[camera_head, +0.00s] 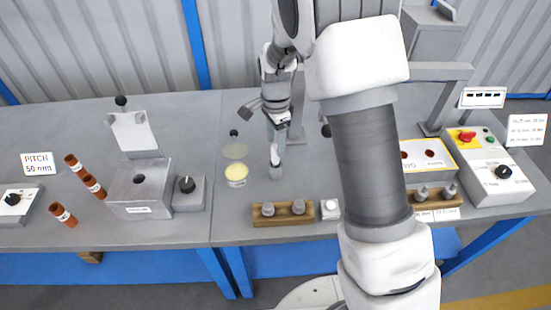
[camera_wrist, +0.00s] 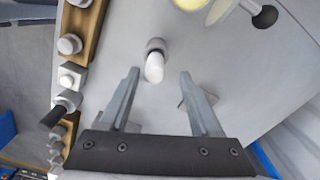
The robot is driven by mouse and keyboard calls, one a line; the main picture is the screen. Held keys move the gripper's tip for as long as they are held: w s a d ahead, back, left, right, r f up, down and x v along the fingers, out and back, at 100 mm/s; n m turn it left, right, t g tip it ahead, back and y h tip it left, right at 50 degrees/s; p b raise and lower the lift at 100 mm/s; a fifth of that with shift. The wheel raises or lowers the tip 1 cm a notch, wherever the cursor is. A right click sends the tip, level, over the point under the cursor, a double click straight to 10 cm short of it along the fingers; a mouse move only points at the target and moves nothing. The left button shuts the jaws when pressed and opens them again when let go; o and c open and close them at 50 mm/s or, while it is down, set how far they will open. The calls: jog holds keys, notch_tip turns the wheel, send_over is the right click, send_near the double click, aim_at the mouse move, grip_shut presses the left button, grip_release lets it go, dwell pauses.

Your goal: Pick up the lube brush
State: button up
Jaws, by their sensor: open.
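A slim upright piece with a pale top and grey foot, which looks like the lube brush (camera_head: 276,157), stands on the grey table right of a yellow-filled pot (camera_head: 237,182). In the wrist view, the brush (camera_wrist: 154,66) shows its white rounded end between and just beyond the fingertips. My gripper (camera_head: 264,114) is open and above the brush in the head view; its two fingers (camera_wrist: 160,73) are apart with nothing held in the wrist view. The pot is cut off at the top edge of the wrist view (camera_wrist: 189,3). I cannot tell the exact height gap.
A wooden rack with grey knobbed pieces (camera_head: 268,220) and a white block (camera_head: 330,209) lie at the front edge. A control box (camera_head: 490,170) stands right. A pale disc (camera_head: 235,151) lies behind the pot.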

aim_at(276, 155)
jog(key=f, duration=0.2)
jog(key=s+f, duration=0.1)
jog(key=f, duration=0.1)
jog(key=shift+w+f+b, duration=0.1)
jog(key=shift+f+b, duration=0.2)
jog(key=shift+f, duration=0.2)
grip_shut()
